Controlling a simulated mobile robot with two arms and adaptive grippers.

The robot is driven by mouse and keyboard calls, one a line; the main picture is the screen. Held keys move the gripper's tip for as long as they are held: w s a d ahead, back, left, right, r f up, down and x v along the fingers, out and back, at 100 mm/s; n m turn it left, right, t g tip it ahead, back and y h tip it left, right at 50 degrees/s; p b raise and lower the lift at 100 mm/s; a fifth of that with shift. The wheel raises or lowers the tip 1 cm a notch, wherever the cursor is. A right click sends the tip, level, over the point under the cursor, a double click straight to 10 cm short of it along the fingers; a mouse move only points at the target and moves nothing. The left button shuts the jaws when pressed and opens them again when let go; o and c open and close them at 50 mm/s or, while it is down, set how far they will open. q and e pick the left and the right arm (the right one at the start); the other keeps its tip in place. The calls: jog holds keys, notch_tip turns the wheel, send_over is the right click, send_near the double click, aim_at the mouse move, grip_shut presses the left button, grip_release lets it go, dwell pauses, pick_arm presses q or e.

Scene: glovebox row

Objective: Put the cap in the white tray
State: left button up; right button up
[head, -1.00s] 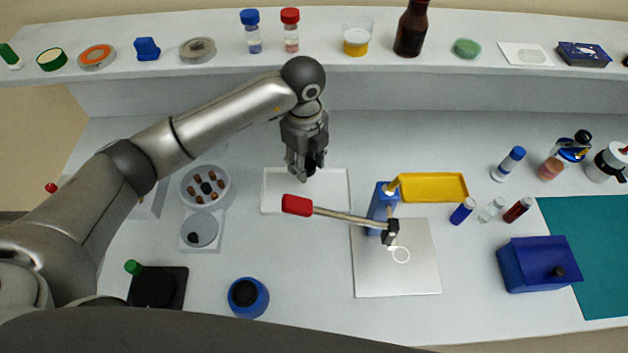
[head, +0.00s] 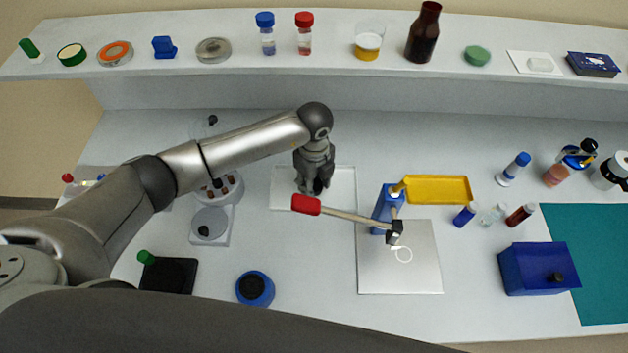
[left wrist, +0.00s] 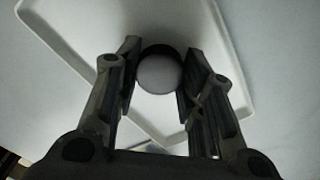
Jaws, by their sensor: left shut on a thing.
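The white tray (head: 343,188) lies flat on the bench at the middle, behind the red-handled lever. My left gripper (head: 316,187) points down over the inside of the tray. In the left wrist view my left gripper (left wrist: 161,62) is shut on a round cap (left wrist: 160,74) with a grey face and dark rim. The tray's rim (left wrist: 235,60) surrounds it in that view. I cannot tell whether the cap touches the tray floor. In the head view the cap is mostly hidden by the fingers. My right gripper is not in view.
The lever's red handle (head: 306,205) stands close in front of the gripper, on a press with a silver plate (head: 385,280). A yellow tray (head: 436,190) lies to the right. A blue round container (head: 255,289) stands in front. A shelf (head: 120,83) with bottles and lids runs behind.

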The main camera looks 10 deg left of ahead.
pick_arm(q)
jog(key=o, duration=0.7)
jog(key=shift+f, duration=0.1)
jog(key=shift+r, duration=0.5)
notch_tip(320, 180, up, 11)
jog(key=b, duration=0.3)
jog(key=shift+r, duration=0.2)
